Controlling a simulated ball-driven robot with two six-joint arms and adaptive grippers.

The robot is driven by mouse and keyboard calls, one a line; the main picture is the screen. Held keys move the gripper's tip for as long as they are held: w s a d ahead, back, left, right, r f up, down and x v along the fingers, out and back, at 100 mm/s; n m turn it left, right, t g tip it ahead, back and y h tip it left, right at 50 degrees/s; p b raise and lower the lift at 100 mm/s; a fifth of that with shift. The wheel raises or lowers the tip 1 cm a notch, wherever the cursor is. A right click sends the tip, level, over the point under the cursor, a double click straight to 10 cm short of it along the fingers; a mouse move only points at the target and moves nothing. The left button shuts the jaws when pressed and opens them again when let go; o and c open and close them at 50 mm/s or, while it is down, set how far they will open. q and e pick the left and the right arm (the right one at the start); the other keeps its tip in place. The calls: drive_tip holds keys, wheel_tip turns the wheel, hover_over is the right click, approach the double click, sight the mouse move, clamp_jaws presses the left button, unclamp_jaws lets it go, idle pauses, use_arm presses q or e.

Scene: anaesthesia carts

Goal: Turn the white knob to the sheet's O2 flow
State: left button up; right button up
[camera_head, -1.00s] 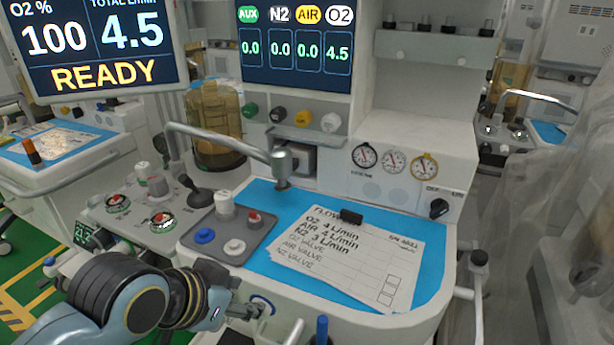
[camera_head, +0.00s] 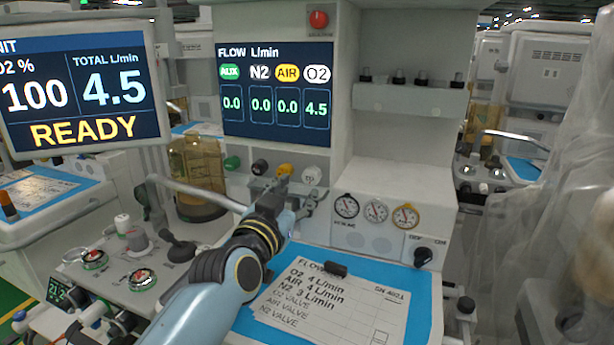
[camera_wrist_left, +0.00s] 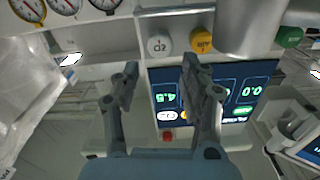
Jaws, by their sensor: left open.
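The white O2 knob (camera_head: 312,175) is at the right end of the knob row under the flow screen (camera_head: 275,92). The screen reads 4.5 for O2 and 0.0 for the others. The sheet (camera_head: 335,305) says O2 4 L/min, AIR 4 L/min, N2 3 L/min. My left gripper (camera_head: 299,190) is open just below and in front of the knob. In the left wrist view, the knob (camera_wrist_left: 159,45) shows ahead, between and beyond the parted fingertips (camera_wrist_left: 160,66), with nothing held. Whether they touch it cannot be told. My right gripper is not seen.
The yellow AIR knob (camera_head: 284,170) sits close on the left, then the black N2 knob (camera_head: 260,167) and green AUX knob (camera_head: 232,163). Gauges (camera_head: 375,211) are to the right. A curved metal rail (camera_head: 195,190) is left of my forearm.

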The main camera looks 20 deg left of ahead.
sight(310, 178)
use_arm(q)
drive_tip(key=w, duration=0.5)
drive_tip(key=shift+d, duration=0.1)
drive_tip(key=shift+w, duration=0.6)
drive_tip(key=c, duration=0.9)
drive_tip(key=m, duration=0.1)
drive_tip(key=m+b, duration=0.1)
drive_tip(key=shift+f+m+b, duration=0.3)
drive_tip(key=shift+m, duration=0.1)
drive_tip(key=shift+r+m+b, duration=0.15)
drive_tip(key=shift+m+b, duration=0.15)
drive_tip(key=shift+m, duration=0.3)
drive_tip(key=o, duration=0.9)
